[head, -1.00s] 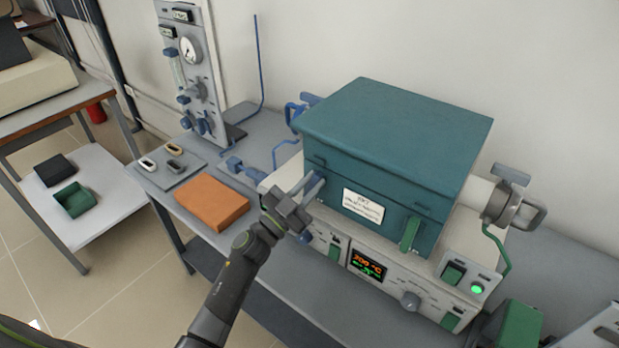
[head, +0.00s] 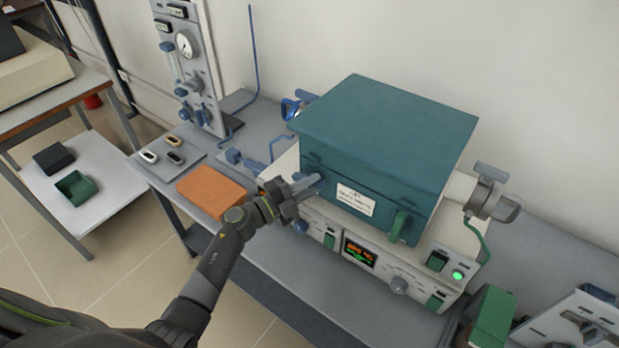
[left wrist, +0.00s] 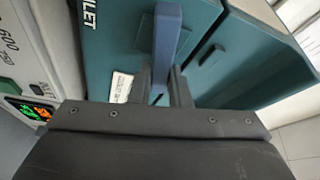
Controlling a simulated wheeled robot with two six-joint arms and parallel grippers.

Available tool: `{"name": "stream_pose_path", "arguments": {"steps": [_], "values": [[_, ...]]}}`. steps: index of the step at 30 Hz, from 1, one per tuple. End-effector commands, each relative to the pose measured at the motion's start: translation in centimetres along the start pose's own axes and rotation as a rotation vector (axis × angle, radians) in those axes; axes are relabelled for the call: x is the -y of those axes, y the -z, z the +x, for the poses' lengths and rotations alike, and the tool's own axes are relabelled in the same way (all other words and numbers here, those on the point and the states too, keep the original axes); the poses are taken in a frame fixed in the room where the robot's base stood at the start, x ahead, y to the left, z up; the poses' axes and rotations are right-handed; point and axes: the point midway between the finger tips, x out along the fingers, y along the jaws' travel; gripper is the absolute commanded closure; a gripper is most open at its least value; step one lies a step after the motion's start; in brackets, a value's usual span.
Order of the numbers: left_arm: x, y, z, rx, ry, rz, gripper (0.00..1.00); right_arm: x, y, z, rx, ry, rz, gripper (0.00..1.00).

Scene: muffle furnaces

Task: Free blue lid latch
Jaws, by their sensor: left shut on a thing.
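The teal furnace box (head: 390,150) with its closed lid stands on a pale control base on the bench. The blue lid latch (left wrist: 167,40) is a slim upright bar on the teal wall in the left wrist view. My left gripper (head: 307,186) reaches the front left side of the furnace in the head view. In the left wrist view its two dark fingers (left wrist: 162,88) are shut on the lower part of the blue latch. In the head view the gripper mostly hides the latch. A green latch (head: 399,226) is on the furnace front. My right gripper is not in view.
An orange block (head: 211,191) lies on the bench left of the gripper. A gauge panel (head: 190,70) and blue tubing (head: 283,147) stand behind. A metal pipe fitting (head: 492,199) juts from the furnace's right side. A green box (head: 492,318) is at the lower right.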

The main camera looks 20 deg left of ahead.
Motion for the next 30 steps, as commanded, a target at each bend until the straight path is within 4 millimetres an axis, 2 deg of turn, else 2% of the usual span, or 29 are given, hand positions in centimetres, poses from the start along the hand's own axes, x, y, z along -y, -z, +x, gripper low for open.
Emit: {"name": "stream_pose_path", "arguments": {"steps": [3, 13, 30], "values": [[0.0, 0.0, 0.0, 0.001, -0.035, 0.079, 1.0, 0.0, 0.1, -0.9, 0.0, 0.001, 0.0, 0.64], [-0.4, 0.0, -0.1, 0.001, -0.097, 0.228, 1.0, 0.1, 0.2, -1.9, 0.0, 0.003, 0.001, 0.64], [-0.7, -0.1, -0.1, 0.001, -0.114, 0.27, 1.0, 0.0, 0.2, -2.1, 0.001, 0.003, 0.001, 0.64]]}}
